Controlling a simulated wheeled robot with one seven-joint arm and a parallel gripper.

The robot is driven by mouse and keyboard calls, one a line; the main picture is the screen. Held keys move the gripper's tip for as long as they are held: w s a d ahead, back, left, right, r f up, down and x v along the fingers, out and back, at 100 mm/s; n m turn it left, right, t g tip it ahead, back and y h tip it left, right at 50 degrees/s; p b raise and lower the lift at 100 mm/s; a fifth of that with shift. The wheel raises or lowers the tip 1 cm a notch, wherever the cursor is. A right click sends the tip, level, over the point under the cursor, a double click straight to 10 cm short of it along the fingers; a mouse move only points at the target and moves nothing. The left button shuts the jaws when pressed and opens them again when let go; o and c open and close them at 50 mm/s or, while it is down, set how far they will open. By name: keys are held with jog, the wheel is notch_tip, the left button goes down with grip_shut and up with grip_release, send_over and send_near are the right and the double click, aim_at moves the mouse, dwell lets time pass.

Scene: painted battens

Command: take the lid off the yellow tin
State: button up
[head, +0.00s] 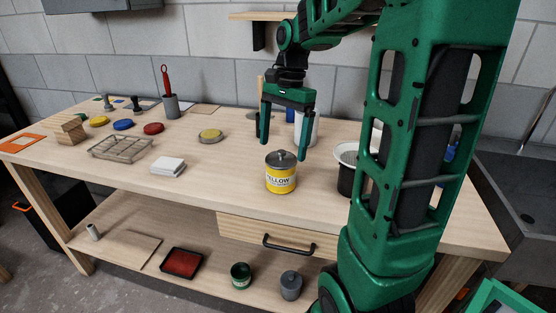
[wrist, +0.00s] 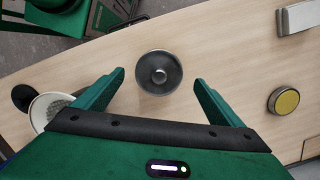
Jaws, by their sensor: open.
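The yellow tin (head: 281,180) stands upright near the front edge of the workbench, with a yellow label lettered in dark print. In the wrist view the lid lies ahead of and between the two fingertips (wrist: 159,77), with clear space on both sides.
A dark pot with a white rim (head: 345,160) stands just right of the tin. A white cylinder (head: 306,127) is behind my gripper. A yellow-topped disc (head: 210,136), white blocks (head: 167,167) and a wire rack (head: 120,148) lie to the left. The bench directly left of the tin is clear.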

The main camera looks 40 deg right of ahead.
jog(key=shift+a+f, duration=0.15)
jog(key=shift+f, duration=0.95)
jog(key=c, duration=1.1)
jog(key=shift+r, duration=0.1)
